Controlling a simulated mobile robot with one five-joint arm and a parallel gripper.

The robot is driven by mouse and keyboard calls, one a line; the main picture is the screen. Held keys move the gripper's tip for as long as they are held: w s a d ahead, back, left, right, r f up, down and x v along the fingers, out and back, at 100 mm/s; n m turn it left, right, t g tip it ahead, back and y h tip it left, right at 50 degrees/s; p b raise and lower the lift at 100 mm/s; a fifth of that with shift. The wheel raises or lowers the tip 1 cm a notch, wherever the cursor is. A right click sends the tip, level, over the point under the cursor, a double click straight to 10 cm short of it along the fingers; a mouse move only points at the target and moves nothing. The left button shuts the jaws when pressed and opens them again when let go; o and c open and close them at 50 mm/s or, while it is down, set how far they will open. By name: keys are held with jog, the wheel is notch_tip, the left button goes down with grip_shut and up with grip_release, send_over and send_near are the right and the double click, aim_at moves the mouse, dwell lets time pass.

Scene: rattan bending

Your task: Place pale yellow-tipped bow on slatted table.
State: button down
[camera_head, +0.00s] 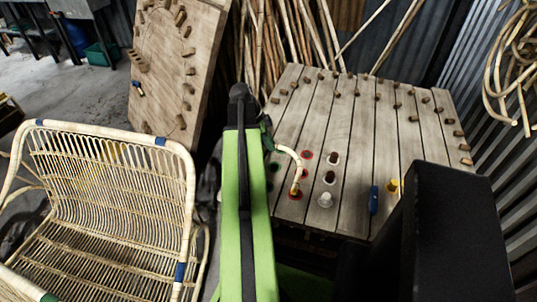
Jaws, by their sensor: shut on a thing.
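A pale rattan bow (296,160) curves over the near left part of the slatted table (350,130). Its lower end has a yellow band, close to a red-ringed spot (295,194) on the slats. I cannot tell whether that end touches the table. My gripper (271,146), at the end of my green arm, is shut on the bow's upper left end. The jaws are small and partly hidden by the arm.
Wooden pegs (397,106) stand across the table's far part. A rattan chair (110,150) stands left; a pegged board (170,60) leans behind.

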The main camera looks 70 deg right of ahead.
notch_tip(320, 180, down, 4)
jog(key=b, duration=0.3)
jog(key=shift+f+b, duration=0.1)
jog(key=shift+b, duration=0.2)
jog(key=shift+r, duration=0.25)
jog(key=shift+f, duration=0.25)
jog(key=c, duration=1.3)
grip_release()
jog(key=shift+r, duration=0.1)
jog(key=shift+r, duration=0.1)
jog(key=shift+r+p, duration=0.2)
jog(key=shift+p, duration=0.2)
jog(key=p+v, duration=1)
jog(key=v, duration=0.1)
jog(key=shift+w+r+p, duration=0.15)
jog(key=shift+r+p, duration=0.2)
jog(key=shift+p, duration=0.05)
jog(key=shift+a, duration=0.1)
